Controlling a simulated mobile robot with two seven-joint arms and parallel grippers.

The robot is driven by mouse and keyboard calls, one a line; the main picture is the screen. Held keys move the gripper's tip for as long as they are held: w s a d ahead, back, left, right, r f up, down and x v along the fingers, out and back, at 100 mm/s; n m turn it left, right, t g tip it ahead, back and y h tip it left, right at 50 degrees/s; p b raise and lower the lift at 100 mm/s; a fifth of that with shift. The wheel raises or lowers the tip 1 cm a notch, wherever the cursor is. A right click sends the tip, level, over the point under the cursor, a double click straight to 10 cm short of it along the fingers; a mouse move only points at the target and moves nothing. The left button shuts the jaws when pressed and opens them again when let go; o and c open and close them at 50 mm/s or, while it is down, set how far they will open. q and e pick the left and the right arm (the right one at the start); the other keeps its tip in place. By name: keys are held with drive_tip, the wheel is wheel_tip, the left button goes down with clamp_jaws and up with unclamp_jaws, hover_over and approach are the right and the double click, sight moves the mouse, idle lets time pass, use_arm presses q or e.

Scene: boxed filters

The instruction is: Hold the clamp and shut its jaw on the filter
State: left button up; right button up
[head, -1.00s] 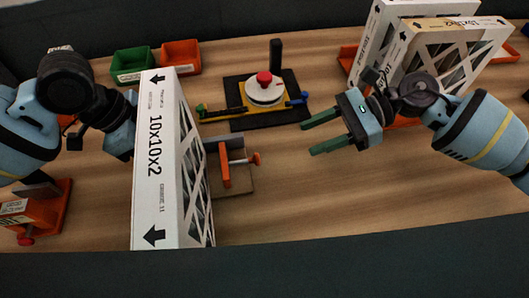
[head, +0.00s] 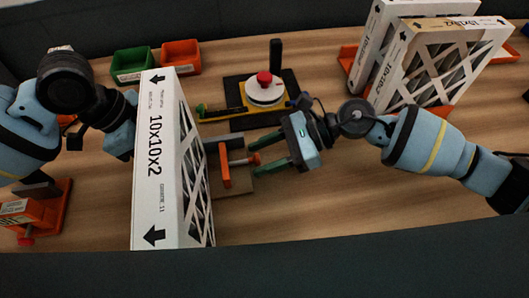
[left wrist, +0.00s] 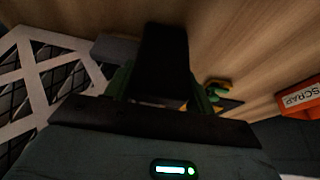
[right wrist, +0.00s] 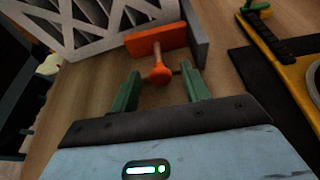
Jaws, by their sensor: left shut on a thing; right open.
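The white filter box (head: 158,170), marked 10x10x2, stands upright on the table. The jaw's grey plate (right wrist: 196,35) shows in the right wrist view. My right gripper (head: 256,160) is open, its green fingers on either side of the knob without closing on it. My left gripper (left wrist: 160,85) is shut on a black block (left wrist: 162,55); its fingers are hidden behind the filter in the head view. I cannot tell whether that block belongs to the clamp.
A black mat with a yellow fixture and a red-topped dial (head: 264,88) lies behind the clamp. Two more filters (head: 440,65) stand in orange holders at back right. Green (head: 131,62) and orange (head: 181,55) bins are at back left. An orange holder (head: 45,212) sits front left.

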sight(248, 166)
clamp_jaws()
drive_tip(key=shift+s+a, duration=0.2)
drive_tip(key=shift+a, duration=1.6)
unclamp_jaws()
drive_tip(key=v, duration=1.2)
